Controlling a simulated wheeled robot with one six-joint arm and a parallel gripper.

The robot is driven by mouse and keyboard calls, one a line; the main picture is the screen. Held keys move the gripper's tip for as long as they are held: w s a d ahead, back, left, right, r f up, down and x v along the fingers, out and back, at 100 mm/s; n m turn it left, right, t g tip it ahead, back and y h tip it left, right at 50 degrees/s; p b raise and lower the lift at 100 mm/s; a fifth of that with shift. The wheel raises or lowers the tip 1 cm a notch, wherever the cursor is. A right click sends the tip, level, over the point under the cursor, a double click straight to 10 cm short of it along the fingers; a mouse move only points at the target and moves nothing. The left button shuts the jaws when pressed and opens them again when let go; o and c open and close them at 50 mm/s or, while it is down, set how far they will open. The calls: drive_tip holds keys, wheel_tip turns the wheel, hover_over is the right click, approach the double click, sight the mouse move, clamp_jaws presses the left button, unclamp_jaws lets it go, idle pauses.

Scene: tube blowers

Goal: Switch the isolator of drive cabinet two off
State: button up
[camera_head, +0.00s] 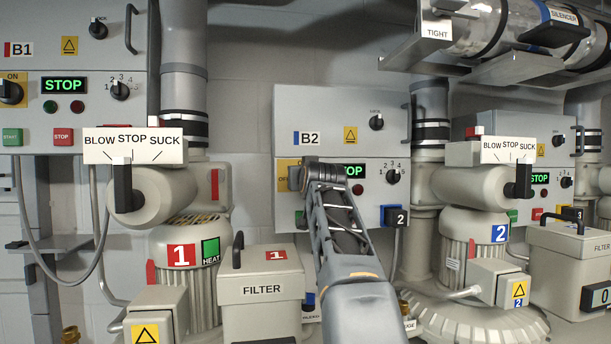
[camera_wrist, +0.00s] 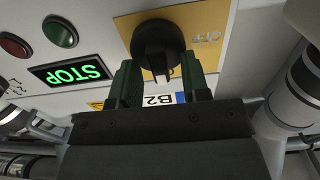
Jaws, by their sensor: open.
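Drive cabinet two, labelled B2 (camera_head: 341,110), stands in the middle of the head view. Its isolator is a black rotary knob (camera_wrist: 158,42) on a yellow plate (camera_wrist: 200,28) with the word OFF beside it in the wrist view. The plate also shows in the head view (camera_head: 287,176), but my gripper (camera_head: 303,178) covers most of the knob there. In the wrist view my open gripper (camera_wrist: 160,72) has one finger on each side of the knob's near part. I cannot tell whether the fingers touch it. Which way the knob points is unclear.
A green STOP display (camera_wrist: 72,73) and red and green lamps sit beside the plate. Cabinet B1 (camera_head: 65,60) is at left, with blower 1 and a filter box (camera_head: 262,290) in front. Blower 2 (camera_head: 470,240) and a pipe (camera_head: 431,120) stand right of B2.

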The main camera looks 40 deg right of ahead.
drive_tip(key=shift+c, duration=0.2)
clamp_jaws()
idle(0.3)
drive_tip(key=shift+w+a+f+n+b, duration=0.15)
drive_tip(key=shift+n+b, duration=0.3)
drive_tip(key=shift+n, duration=2.5)
drive_tip(key=shift+a+f+n+b, duration=0.2)
drive_tip(key=shift+n+b, duration=0.25)
drive_tip(key=shift+n, duration=2.55)
drive_tip(key=shift+w+a+f+n+b, duration=0.15)
drive_tip(key=shift+n+b, duration=0.3)
drive_tip(key=shift+n, duration=2.5)
drive_tip(key=shift+s, duration=0.1)
